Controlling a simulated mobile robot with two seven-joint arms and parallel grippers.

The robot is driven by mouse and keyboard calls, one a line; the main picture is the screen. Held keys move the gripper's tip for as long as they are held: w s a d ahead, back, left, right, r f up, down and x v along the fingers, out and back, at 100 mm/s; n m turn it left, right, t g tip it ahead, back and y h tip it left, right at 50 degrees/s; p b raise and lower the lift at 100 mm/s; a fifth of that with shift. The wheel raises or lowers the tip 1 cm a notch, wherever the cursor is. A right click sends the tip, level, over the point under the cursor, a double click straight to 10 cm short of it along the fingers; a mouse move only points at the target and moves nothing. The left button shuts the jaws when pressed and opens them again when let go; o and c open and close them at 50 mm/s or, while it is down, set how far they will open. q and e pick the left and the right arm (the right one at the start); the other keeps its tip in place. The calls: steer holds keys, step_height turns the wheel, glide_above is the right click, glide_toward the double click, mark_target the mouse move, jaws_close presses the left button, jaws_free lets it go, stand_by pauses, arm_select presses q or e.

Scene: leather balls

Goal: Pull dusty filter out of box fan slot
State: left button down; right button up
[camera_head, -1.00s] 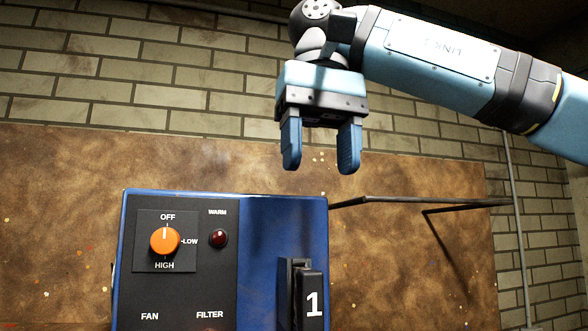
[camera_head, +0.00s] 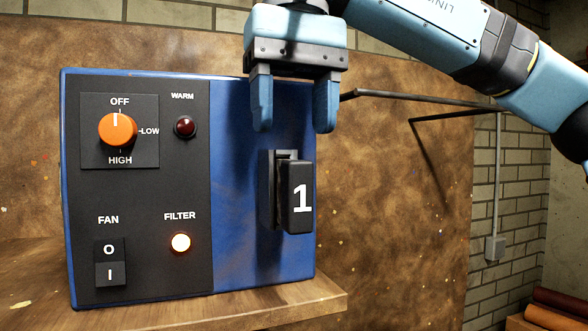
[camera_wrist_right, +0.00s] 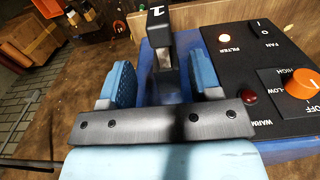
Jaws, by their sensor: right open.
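The blue box fan (camera_head: 262,250) stands on a wooden ledge, with a black control panel on its front left. A black handle marked 1 (camera_head: 299,198) sticks out of the slot at the right of its front; it also shows between the fingers in the right wrist view (camera_wrist_right: 158,35). The filter itself is not visible beyond this handle. My right gripper (camera_head: 294,128) is open, fingers pointing down, just above the handle, in front of the fan's upper edge. Nothing is between its fingertips in the head view. My left gripper is not in view.
The panel has an orange knob (camera_head: 118,130) turned to OFF, a dark red WARM lamp (camera_head: 185,127), a lit FILTER lamp (camera_head: 180,243) and a FAN rocker switch (camera_head: 110,263). A thin dark bracket (camera_head: 425,100) extends right of the fan. The wooden ledge (camera_head: 235,308) ends right of it.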

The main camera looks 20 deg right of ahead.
mark_target(295, 164)
steer(key=f, duration=0.2)
steer(key=f+p, duration=0.1)
steer(key=shift+s+f, duration=0.4)
steer(key=shift+w+f, duration=0.25)
steer(key=shift+f, duration=0.6)
steer(key=shift+s, duration=0.15)
steer(key=c, duration=1)
